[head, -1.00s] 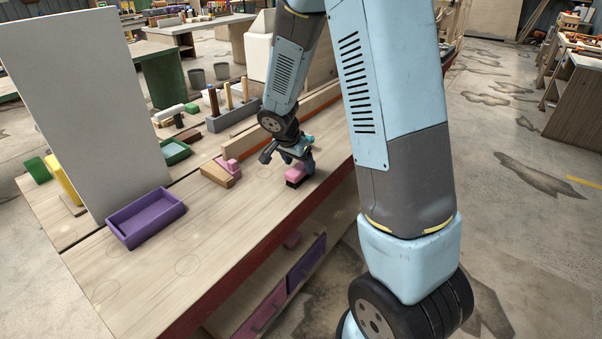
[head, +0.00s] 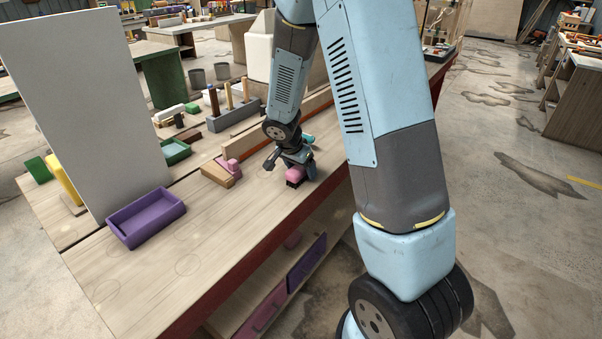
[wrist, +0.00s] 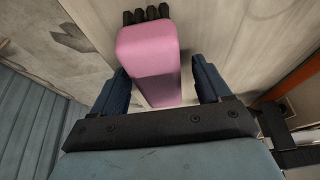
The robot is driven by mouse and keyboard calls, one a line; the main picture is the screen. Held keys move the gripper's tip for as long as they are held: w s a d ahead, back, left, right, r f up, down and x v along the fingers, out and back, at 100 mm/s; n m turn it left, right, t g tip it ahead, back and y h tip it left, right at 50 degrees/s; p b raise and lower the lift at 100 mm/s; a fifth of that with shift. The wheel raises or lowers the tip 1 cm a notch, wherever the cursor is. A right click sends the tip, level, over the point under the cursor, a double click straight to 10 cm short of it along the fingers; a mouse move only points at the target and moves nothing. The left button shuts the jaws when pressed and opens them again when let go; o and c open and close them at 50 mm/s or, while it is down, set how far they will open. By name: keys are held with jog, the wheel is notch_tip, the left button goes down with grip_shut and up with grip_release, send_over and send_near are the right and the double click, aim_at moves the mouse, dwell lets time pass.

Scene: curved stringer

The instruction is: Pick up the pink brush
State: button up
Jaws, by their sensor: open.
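The pink brush (head: 296,173) has a pink body and dark bristles. It rests on the wooden bench near its front right edge. In the wrist view the brush (wrist: 150,58) lies between my two dark fingers, its bristles at the top of the picture. My gripper (head: 301,171) is at the brush in the head view, and it also shows in the wrist view (wrist: 162,85). The fingers are open, one on each side of the brush, with a small gap on the right. I cannot tell whether the left finger touches it.
The wooden bench (head: 165,275) has a purple tray (head: 146,224), a wooden block with a pink handle (head: 222,174) and a grey holder with upright tools (head: 232,117). A tall white panel (head: 65,100) stands at the left. The front middle of the bench is clear.

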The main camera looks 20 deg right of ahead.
jog(key=shift+c, duration=0.2)
jog(key=c, duration=1.2)
jog(key=r, duration=0.4)
jog(key=shift+s+d+r, duration=0.1)
jog(key=shift+s, duration=0.15)
jog(key=s+d+r, duration=0.1)
jog(key=s+r, duration=0.2)
jog(key=s, duration=0.1)
jog(key=s+d+r, duration=0.1)
jog(key=s+r, duration=0.2)
jog(key=s, duration=0.1)
jog(key=s+d+r, duration=0.2)
jog(key=s+r, duration=0.1)
jog(key=s, duration=0.2)
jog(key=shift+r, duration=0.1)
